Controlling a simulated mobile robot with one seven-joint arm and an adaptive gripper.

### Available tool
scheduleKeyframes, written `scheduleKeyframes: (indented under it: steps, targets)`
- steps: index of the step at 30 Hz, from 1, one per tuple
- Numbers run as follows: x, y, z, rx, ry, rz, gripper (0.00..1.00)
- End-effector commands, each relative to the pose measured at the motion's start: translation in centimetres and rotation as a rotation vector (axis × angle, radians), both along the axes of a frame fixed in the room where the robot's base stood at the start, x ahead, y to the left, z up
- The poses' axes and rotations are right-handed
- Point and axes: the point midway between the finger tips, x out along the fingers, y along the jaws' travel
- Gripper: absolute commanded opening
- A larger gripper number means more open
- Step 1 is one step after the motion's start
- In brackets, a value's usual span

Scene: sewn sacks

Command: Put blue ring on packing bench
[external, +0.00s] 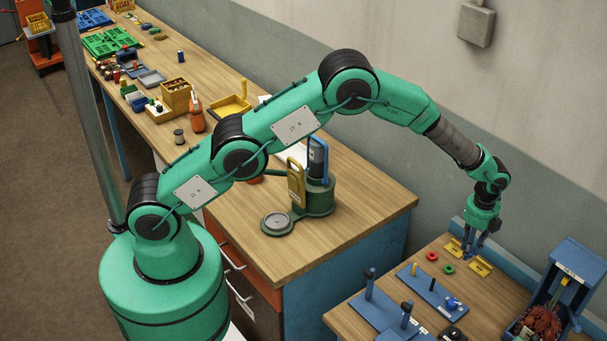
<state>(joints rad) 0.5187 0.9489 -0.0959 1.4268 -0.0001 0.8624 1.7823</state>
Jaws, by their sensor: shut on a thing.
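A red ring (432,256) and a green ring (449,269) lie just left of my gripper. A long wooden bench (345,225) with drawers stands to the left; no label shows which surface is the packing bench.
Blue boards with pegs (430,290) lie at the front of the right-hand table. A blue open box (575,270) with reddish contents stands at its right. A green stand with tools (313,198) occupies the long bench's near end, with bare wood right of it.

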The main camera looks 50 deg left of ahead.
Motion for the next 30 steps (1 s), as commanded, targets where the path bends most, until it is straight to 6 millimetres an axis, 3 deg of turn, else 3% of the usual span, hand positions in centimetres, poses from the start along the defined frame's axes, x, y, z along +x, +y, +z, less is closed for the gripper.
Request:
scheduleKeyframes:
  steps: [8, 15, 30]
  targets:
    - [3.4, 9.2, 0.4, -0.001, -0.001, 0.136, 0.11]
    - [5.8, 18.9, 0.8, -0.001, -0.002, 0.278, 0.11]
    - [6.7, 39.3, 1.4, -0.001, -0.002, 0.577, 0.11]
